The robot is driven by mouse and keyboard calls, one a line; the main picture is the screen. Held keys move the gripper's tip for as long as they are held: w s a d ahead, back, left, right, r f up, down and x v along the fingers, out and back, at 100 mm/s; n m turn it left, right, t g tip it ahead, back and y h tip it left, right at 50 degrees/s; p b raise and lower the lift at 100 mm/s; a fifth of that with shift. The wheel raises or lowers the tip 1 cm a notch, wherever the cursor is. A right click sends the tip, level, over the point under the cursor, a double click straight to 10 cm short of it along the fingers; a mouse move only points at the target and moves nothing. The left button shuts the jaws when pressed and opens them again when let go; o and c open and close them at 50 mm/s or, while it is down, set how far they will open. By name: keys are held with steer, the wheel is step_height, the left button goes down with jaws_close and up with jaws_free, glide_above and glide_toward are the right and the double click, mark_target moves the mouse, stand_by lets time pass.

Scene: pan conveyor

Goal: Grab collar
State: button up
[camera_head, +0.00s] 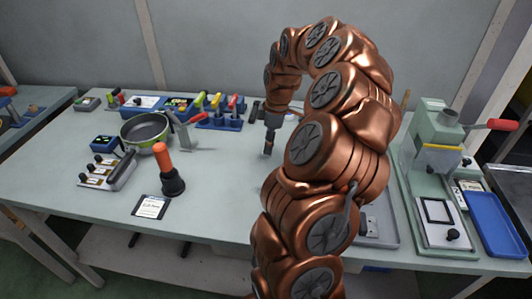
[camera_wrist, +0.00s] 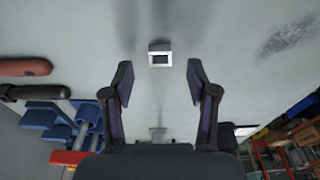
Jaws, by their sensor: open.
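A small square pale metal piece with a dark opening (camera_wrist: 160,57), which looks like the collar, sits on the grey table top in the wrist view. It lies beyond the fingertips, centred between their lines, and nothing touches it. My gripper (camera_wrist: 160,78) is open and empty, with one dark finger on each side. In the head view my gripper (camera_head: 268,150) points down over the middle of the table. I cannot make out the collar in the head view.
A green pan (camera_head: 145,130) and an orange-handled tool (camera_head: 168,170) stand on the left. A blue rack (camera_head: 220,122) of coloured-handled tools is behind. A pale green press (camera_head: 435,140) and a blue tray (camera_head: 493,222) are on the right. The table's front middle is clear.

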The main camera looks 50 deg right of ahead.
steer(key=f, duration=0.3)
steer(key=shift+w+a+f, duration=0.15)
steer(key=shift+w+a, duration=0.1)
steer(key=shift+c, duration=0.2)
steer(key=c, duration=0.8)
